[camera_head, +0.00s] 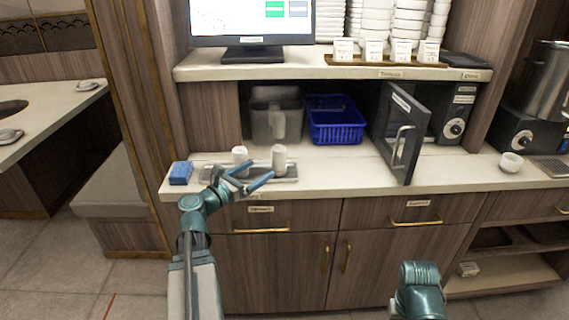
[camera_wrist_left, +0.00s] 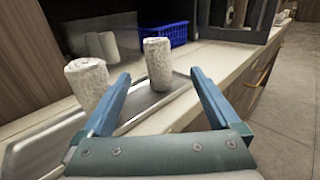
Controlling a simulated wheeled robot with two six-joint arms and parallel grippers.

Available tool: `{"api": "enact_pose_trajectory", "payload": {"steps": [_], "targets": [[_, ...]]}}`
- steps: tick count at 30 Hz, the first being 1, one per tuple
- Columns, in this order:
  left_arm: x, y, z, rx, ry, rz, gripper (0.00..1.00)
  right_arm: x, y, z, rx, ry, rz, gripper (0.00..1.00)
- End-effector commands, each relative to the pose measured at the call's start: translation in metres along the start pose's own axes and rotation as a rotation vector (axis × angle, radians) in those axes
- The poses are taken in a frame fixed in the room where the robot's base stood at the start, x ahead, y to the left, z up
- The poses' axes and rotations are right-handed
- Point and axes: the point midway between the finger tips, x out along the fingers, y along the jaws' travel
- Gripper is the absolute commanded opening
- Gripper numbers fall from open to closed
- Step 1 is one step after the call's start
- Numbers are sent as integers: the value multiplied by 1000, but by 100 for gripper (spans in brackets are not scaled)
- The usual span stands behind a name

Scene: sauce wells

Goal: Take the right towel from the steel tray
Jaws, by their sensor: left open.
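Two rolled white towels stand upright on the steel tray (camera_head: 262,178) on the counter. The right towel (camera_head: 279,158) also shows in the left wrist view (camera_wrist_left: 158,63), between and beyond my fingertips. The left towel (camera_head: 240,157) shows in the left wrist view (camera_wrist_left: 87,80), just left of my left finger. My left gripper (camera_head: 250,179) is open and empty at the tray's front edge, its fingers pointing toward the right towel and apart from it. The right gripper is out of view; only part of my right arm shows at the bottom of the head view.
A blue sponge (camera_head: 181,173) lies left of the tray. A blue basket (camera_head: 335,119) and a grey translucent container (camera_head: 276,115) stand behind. An open dark appliance door (camera_head: 398,130) juts out on the right. The counter between tray and door is clear.

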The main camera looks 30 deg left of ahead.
Motion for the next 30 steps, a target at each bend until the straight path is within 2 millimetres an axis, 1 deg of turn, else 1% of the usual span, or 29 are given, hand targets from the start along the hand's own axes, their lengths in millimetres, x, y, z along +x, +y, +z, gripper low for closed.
{"api": "enact_pose_trajectory", "payload": {"steps": [3, 6, 8, 15, 19, 22, 30], "targets": [[-2, 4, 1, -16, -8, 11, 96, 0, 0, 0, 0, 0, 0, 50], [5, 4, 2, -14, -7, 8, 96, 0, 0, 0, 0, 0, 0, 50], [14, 4, 1, -13, -7, 6, 96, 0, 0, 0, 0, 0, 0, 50], [60, 4, 2, -12, -6, 4, 96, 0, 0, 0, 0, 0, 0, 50], [76, 4, 2, -11, -6, 5, 96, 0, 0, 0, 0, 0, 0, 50], [83, 4, 2, -11, -6, 6, 96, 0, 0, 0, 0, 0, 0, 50], [87, 4, 2, -11, -5, 7, 96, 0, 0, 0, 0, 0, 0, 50]]}}
